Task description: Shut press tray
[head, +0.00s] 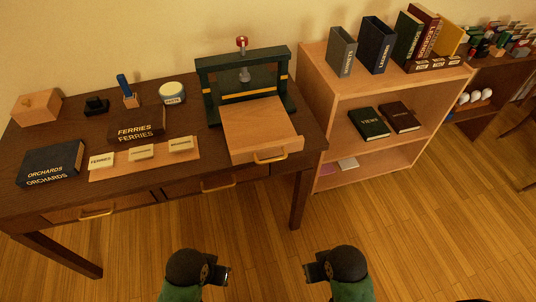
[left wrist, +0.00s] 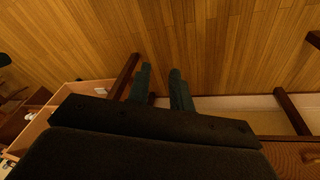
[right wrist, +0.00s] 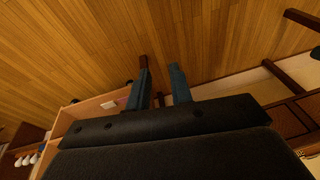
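The press (head: 243,84) is a dark green frame with a red-topped screw, standing at the right end of the dark desk. Its wooden tray (head: 258,124) is pulled out toward me, with a handle (head: 271,156) on its front face. My left gripper (head: 226,276) and my right gripper (head: 307,272) are low in front of the desk, well apart from the tray. In the left wrist view the left fingers (left wrist: 161,72) stand apart with nothing between them. In the right wrist view the right fingers (right wrist: 158,66) also stand apart and empty.
The desk (head: 60,140) holds boxes labelled Ferries (head: 137,127) and Orchards (head: 50,163), and a mat (head: 112,172) with small cards. Drawers with handles (head: 97,212) are below. A bookshelf (head: 375,100) stands close on the right. The floor in front is clear.

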